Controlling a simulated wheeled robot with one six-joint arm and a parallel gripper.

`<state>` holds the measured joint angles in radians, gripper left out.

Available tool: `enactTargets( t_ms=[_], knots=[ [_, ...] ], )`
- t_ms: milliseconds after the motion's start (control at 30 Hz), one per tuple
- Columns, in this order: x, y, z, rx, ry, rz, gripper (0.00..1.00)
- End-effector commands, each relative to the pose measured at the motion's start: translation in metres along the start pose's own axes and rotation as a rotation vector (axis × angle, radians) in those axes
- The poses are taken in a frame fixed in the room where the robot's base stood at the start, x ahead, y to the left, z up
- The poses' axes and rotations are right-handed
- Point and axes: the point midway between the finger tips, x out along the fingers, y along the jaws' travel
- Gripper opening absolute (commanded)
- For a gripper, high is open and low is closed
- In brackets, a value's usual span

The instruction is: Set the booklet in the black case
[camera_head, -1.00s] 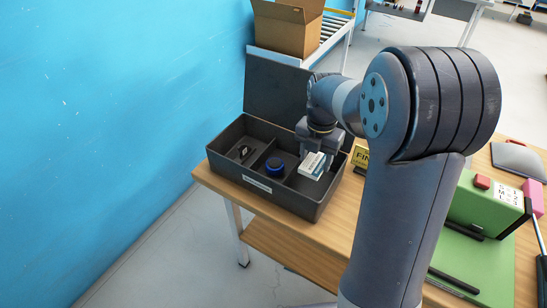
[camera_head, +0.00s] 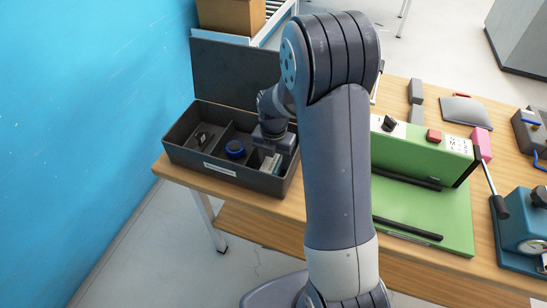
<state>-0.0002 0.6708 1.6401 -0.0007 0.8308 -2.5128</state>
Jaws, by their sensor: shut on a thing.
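The black case (camera_head: 223,168) stands open at the left end of the wooden table, its lid (camera_head: 236,73) raised at the back. It has several compartments. The booklet (camera_head: 268,162), small and white with blue-grey parts, shows in the right compartment beneath my gripper (camera_head: 270,154). My gripper is shut on it, reaching down into that compartment. The booklet is partly hidden by the gripper, and I cannot tell whether it touches the case floor.
A green box (camera_head: 420,152) with a green base plate (camera_head: 425,208) stands right of my arm. A teal gauge device (camera_head: 525,230) is at the far right. A cardboard box (camera_head: 231,15) is behind the case. A blue wall borders the left.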

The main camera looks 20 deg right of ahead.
Motion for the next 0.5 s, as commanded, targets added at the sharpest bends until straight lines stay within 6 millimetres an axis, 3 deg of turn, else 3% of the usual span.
enactTargets(
  t_ms=[167, 200, 433, 500],
  knots=[
    [0.0043, 0.0, 0.0, 0.0, 0.0, 0.0, 0.26],
    [0.0036, 0.0, 0.0, 0.0, 0.0, 0.0, 0.54],
    [0.003, 0.0, 0.0, 0.0, 0.0, 0.0, 0.72],
    [0.0029, 0.0, 0.0, 0.0, 0.0, 0.0, 0.74]
  ],
)
